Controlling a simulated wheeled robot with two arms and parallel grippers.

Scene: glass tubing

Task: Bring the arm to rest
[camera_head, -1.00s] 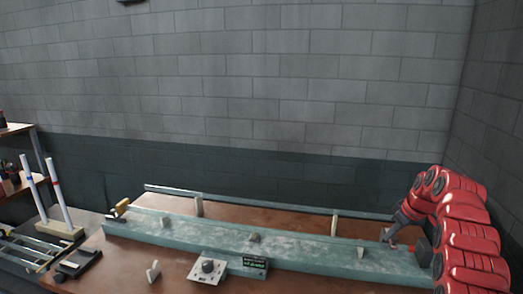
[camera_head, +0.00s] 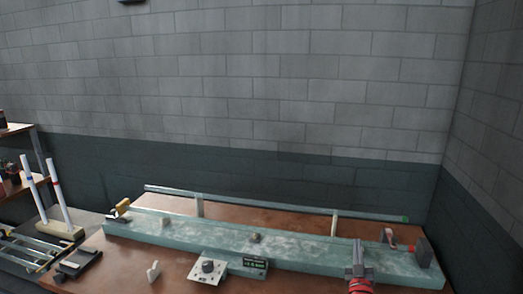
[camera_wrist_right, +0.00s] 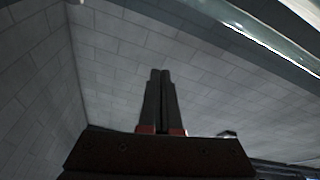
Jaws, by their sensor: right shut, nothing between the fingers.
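My right gripper (camera_head: 357,246) shows at the lower right of the head view, in front of the right part of the long green bench bed (camera_head: 310,254). Only its dark tip and a bit of my red arm show there. In the right wrist view its two dark fingers (camera_wrist_right: 160,72) lie side by side, shut, with nothing between them. They point toward the grey block wall. My left gripper is in neither view.
A long glass tube (camera_head: 270,203) rests on upright supports behind the bed. A control box with a knob (camera_head: 208,268) and a display (camera_head: 255,263) stand at the front. A rack with two white tubes (camera_head: 60,204) stands left.

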